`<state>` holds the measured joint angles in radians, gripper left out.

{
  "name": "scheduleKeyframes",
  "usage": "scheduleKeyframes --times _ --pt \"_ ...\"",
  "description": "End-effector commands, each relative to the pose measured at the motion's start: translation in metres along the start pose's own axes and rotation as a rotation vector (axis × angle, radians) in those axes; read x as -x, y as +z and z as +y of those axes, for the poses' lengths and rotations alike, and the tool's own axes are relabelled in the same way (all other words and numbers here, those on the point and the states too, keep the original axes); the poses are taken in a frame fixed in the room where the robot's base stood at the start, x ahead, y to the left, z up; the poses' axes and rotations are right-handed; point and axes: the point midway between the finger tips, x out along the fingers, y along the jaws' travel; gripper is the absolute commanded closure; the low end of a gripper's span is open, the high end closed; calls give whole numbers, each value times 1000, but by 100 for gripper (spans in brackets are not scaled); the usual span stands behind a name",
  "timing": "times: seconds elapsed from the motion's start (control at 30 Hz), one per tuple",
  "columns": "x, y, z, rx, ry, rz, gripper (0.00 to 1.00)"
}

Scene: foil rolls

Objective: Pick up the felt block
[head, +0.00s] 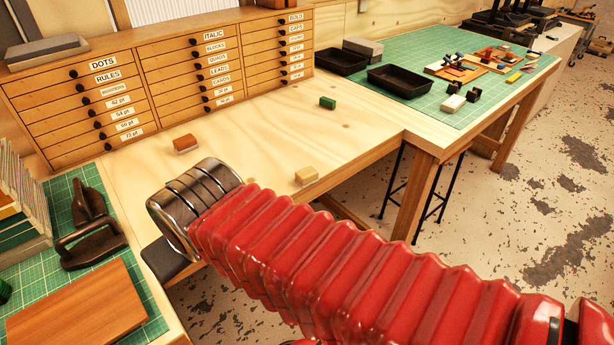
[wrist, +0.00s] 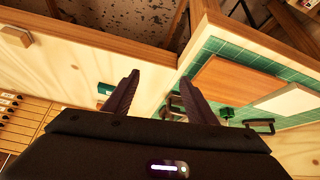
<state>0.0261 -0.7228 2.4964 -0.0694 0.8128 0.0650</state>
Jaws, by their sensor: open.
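Three small blocks lie apart on the pale wooden bench: a brown block with a pale lower edge (head: 185,144), a dark green block (head: 327,102) at the back, and a beige block (head: 306,175) near the front edge. I cannot tell from the pictures which is felt. My gripper (head: 168,262) is at the bench's left end, mostly hidden behind my arm. In the wrist view my gripper (wrist: 156,76) is open, with nothing between its dark fingers. A tan block (wrist: 15,37) is at far left there. A small green item (wrist: 105,88) shows beside the left finger.
A drawer cabinet (head: 160,75) stands along the back. The left green mat holds dark irons (head: 92,240) and a brown board (head: 80,305). Black trays (head: 398,80) and small tools are on the right mat. The bench between the blocks is clear.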

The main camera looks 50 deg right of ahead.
Motion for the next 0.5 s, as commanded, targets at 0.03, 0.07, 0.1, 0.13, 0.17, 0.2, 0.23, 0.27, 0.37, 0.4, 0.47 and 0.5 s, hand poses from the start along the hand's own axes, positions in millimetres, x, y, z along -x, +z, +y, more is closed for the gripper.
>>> scheduleKeyframes --times 0.03,0.07,0.1,0.13,0.17,0.2,0.23,0.27,0.37,0.4,0.47,0.5 --pt "-4 -9 11 -17 29 26 45" --pt "-7 -16 18 -28 48 48 43" --pt "-10 -26 30 -44 77 81 40" --pt "-12 -34 39 -55 99 107 38" --pt "-14 -43 49 -67 121 134 36" --pt "-16 -54 62 -80 150 173 33" --pt "-17 -62 72 -89 171 201 33" --pt "-19 -70 82 -96 190 229 33" --pt "-21 -94 112 -113 245 323 33" --pt "-21 -102 122 -117 262 358 33" --pt "-21 -115 138 -120 284 411 33" --pt "-22 -123 148 -120 295 445 33"
